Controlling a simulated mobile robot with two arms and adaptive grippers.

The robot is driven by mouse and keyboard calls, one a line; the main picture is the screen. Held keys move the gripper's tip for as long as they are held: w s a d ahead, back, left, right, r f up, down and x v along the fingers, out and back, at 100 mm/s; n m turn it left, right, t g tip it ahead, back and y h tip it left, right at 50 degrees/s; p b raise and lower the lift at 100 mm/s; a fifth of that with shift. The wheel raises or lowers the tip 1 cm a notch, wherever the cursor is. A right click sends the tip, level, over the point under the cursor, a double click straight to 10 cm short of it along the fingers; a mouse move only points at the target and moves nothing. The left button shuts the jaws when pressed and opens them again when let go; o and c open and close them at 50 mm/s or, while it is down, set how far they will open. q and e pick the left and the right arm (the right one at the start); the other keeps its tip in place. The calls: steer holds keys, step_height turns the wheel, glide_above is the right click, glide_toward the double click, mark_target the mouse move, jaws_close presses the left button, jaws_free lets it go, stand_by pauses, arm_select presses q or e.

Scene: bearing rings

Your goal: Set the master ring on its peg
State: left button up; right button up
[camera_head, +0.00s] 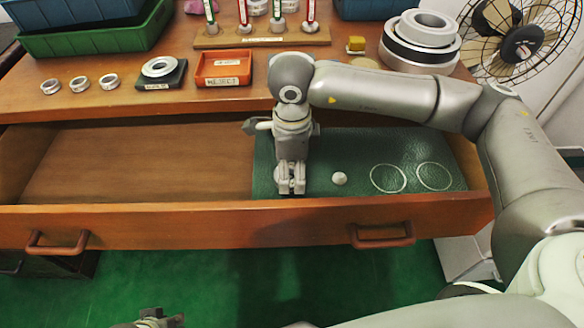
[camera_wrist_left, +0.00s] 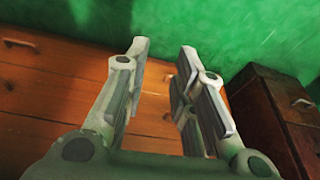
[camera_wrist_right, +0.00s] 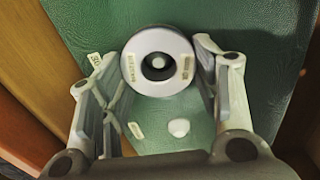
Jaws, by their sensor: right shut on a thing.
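My right gripper (camera_head: 291,186) reaches down into the open drawer at the left part of the green mat (camera_head: 350,150). It is shut on a pale metal ring (camera_wrist_right: 135,72), held across its outside between the fingertips. The ring has dark markings on its face. A light round tip, like a peg, shows inside its dark hole; I cannot tell how far down the ring sits. In the head view the fingers mostly hide the ring. A small white knob (camera_head: 339,178) stands on the mat to the right. My left gripper (camera_wrist_left: 160,62) is open and empty, outside the drawer front.
The drawer's left half (camera_head: 140,165) is bare. Two white circles (camera_head: 388,178) are drawn on the mat's right. On the tabletop are small rings (camera_head: 79,84), a ring on a dark pad (camera_head: 174,78), a red REJECT tray (camera_head: 223,80), stacked large rings (camera_head: 420,40) and a fan (camera_head: 515,40).

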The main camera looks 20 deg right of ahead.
steer(key=shift+f+b, duration=0.3)
steer(key=shift+f, duration=0.05)
steer(key=o, duration=1.4)
arm_select(q)
steer(key=v, duration=0.2)
steer(key=shift+a+r, duration=0.1)
steer(key=shift+r, duration=0.2)
steer(key=shift+f, duration=0.15)
arm_select(e)
step_height(320, 180, up, 12)
